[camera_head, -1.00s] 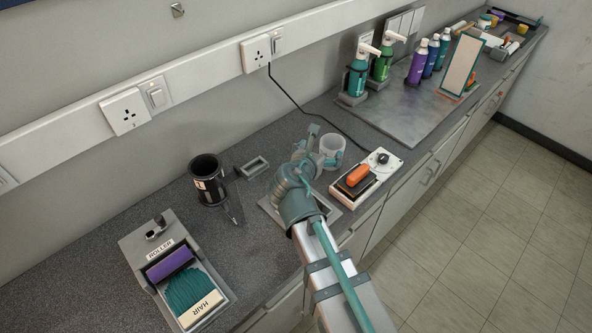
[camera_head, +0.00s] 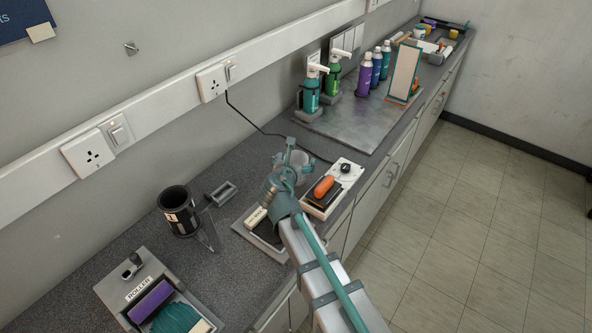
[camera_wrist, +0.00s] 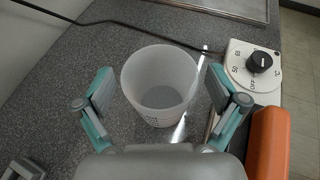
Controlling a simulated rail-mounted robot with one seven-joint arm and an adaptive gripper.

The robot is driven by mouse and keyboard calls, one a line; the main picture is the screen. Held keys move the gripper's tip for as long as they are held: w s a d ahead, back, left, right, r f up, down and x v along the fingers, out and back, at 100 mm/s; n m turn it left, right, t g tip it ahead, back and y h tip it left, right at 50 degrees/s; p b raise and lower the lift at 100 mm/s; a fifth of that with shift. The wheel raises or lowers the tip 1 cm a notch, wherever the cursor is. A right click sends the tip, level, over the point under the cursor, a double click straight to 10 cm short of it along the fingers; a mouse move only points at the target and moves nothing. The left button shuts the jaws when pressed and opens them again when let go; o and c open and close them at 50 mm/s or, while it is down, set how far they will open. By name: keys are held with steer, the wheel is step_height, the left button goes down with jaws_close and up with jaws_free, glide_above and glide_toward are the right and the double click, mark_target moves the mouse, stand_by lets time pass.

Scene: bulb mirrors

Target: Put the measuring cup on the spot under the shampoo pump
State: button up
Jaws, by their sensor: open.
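The measuring cup (camera_wrist: 160,85) is a translucent white, open-topped cup standing upright on the grey counter. In the head view the cup (camera_head: 304,166) is partly hidden by my gripper (camera_head: 291,158). In the wrist view my open gripper (camera_wrist: 160,92) has one teal-padded finger on each side of the cup, with gaps visible, and it holds nothing. Two white-topped pump bottles, one teal (camera_head: 311,92) and one green (camera_head: 334,76), stand on grey bases at the back. I cannot read which is shampoo.
A white dial unit (camera_head: 346,170) with an orange-handled tool (camera_head: 324,186) stands close right of the cup. A grey mat (camera_head: 350,126) has free room before the pumps. A black cable (camera_head: 262,131) runs behind.

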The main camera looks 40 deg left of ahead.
mark_target(299, 155)
steer(key=x, duration=0.3)
steer(key=shift+w+a+f+p, duration=0.1)
steer(key=shift+w+f+p, duration=0.1)
steer(key=shift+p, duration=0.1)
steer(key=shift+c, duration=0.2)
steer(key=c, duration=1.2)
steer(key=shift+o, duration=0.2)
steer(key=shift+r, duration=0.1)
